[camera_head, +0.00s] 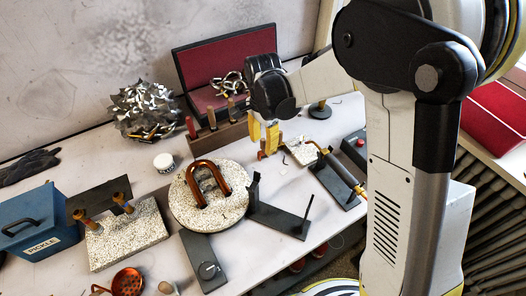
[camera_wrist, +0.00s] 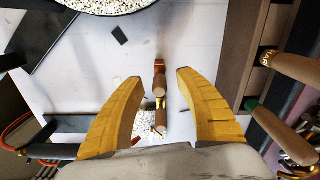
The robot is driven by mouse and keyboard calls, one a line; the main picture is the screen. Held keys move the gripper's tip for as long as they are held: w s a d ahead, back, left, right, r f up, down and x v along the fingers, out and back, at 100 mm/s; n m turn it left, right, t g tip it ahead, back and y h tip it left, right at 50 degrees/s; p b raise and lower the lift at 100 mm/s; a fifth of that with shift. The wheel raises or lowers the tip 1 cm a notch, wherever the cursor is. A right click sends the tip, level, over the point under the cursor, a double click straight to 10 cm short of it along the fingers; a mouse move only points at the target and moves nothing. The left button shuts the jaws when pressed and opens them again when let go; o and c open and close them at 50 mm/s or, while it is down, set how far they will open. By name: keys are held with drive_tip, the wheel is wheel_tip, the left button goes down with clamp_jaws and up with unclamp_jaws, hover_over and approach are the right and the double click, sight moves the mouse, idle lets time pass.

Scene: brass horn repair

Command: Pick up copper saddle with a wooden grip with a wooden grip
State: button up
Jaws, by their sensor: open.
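A small tool with a copper-coloured end and a brown wooden grip, which looks like the copper saddle (camera_wrist: 160,66), lies on the white bench top. In the wrist view it lines up between my two yellow fingers, with its copper end pointing up the picture. A brass-coloured band and another wooden piece continue below it; I cannot tell whether these belong to it. My gripper (camera_wrist: 160,80) is open, with a gap on both sides of the tool. In the head view my gripper (camera_head: 263,138) points down above the bench, and the copper end (camera_head: 262,155) shows just below the fingertips.
A wooden rack (camera_head: 218,134) with several wooden-handled tools stands close by. A red-lined case (camera_head: 225,62) is behind it. A round speckled block (camera_head: 180,207) carries a copper U-shaped tube (camera_head: 197,184). A black stand (camera_head: 285,217) and a torch-like tool (camera_head: 345,176) are nearby.

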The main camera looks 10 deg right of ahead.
clamp_jaws()
drive_tip(key=shift+r, duration=0.1)
